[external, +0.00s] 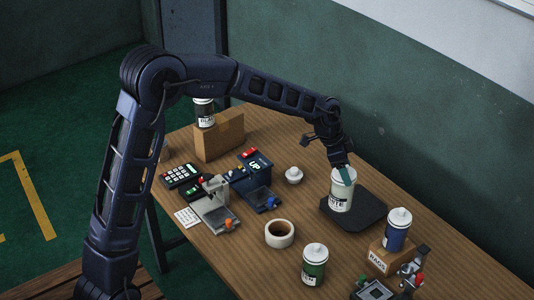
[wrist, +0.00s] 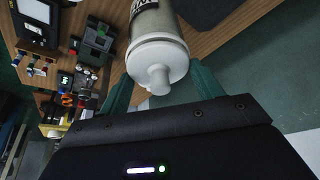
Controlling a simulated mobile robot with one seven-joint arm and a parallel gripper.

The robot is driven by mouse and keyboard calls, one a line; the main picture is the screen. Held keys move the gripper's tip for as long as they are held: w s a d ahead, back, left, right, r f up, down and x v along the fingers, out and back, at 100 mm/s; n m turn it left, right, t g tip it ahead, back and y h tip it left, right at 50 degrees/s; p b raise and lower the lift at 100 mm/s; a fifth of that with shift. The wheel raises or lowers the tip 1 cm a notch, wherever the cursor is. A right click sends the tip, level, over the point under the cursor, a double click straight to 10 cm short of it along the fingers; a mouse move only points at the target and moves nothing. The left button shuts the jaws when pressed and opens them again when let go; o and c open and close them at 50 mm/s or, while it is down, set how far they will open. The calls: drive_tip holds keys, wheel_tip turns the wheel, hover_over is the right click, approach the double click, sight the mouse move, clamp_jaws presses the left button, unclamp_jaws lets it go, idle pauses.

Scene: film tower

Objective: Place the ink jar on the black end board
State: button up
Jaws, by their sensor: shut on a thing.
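A white jar (external: 342,192) with a pale lid and a dark-lettered label, partly readable as "TE", stands upright in my gripper (external: 342,170). The jar is over the left part of the black end board (external: 370,214); I cannot tell whether its base touches it. In the wrist view, the teal fingers of my gripper (wrist: 163,90) flank the jar's lid end (wrist: 155,55). Other jars stand apart: a black-labelled one (external: 204,113) on a cardboard box, a green one (external: 314,265) on the table, and a blue one (external: 397,231) on a box marked "RAGS".
The wooden table (external: 300,210) also holds a tape roll (external: 279,234), a small white knob-like piece (external: 294,175), a calculator (external: 183,176) and small machines at the left. The rags box (external: 380,258) and a metal device (external: 400,285) stand in front of the board.

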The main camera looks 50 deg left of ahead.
drive_tip(key=shift+w+r, duration=0.1)
drive_tip(key=shift+r, duration=0.35)
drive_tip(key=shift+w+a+r, duration=0.1)
drive_tip(key=shift+w+r, duration=0.1)
drive_tip(key=shift+w, duration=0.1)
drive_tip(key=w+a+r+m, duration=0.1)
drive_tip(key=w+a, duration=0.3)
drive_tip(key=w, duration=0.4)
drive_tip(key=w+a+r, duration=0.2)
drive_tip(key=w+a, duration=0.2)
drive_tip(key=w, duration=0.3)
wheel_tip(320, 180, down, 20)
drive_tip(key=shift+d, duration=0.15)
drive_tip(key=shift+w, duration=0.1)
drive_tip(key=o, duration=1.7)
drive_tip(key=shift+f, duration=0.1)
drive_tip(key=shift+c, duration=0.2)
